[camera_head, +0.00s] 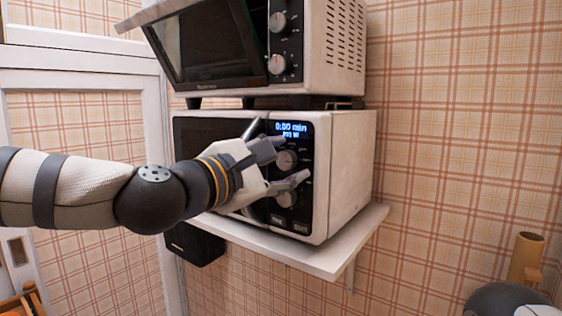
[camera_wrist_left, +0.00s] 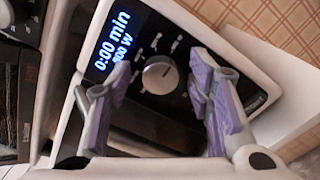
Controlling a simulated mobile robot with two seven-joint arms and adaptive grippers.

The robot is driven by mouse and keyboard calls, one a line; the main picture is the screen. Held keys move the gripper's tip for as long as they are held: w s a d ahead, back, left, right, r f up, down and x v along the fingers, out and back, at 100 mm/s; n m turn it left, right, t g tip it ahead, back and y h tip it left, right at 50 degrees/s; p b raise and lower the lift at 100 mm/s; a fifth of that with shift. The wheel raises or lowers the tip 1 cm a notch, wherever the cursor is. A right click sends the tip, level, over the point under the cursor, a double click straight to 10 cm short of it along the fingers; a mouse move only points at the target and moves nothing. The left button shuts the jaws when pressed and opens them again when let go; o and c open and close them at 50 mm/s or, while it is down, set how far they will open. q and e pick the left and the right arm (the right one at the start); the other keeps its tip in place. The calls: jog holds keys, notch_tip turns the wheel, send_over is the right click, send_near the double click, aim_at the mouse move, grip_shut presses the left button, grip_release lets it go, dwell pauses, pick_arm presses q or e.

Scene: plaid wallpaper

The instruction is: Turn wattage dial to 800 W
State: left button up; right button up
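The lower microwave (camera_head: 345,170) stands on a white wall shelf, its lit display (camera_head: 291,131) reading 0:00 min above a small W figure. That figure looks like 800 W, but its first digit is blurred. The upper dial (camera_head: 286,159), just below the display, is likely the wattage dial; it also shows in the left wrist view (camera_wrist_left: 159,75), round and grey with a pointer line. My left gripper (camera_head: 292,161) is open, with its purple-padded fingers (camera_wrist_left: 160,80) on either side of this dial. Contact cannot be told. My right gripper is not in view.
A lower dial (camera_head: 286,197) sits close beneath the upper one, near a finger. A toaster oven (camera_head: 330,45) with its door tilted open stands above the microwave. The shelf (camera_head: 345,247) juts out below. Plaid wall space is free to the right.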

pick_arm(q)
jog(key=v, duration=1.2)
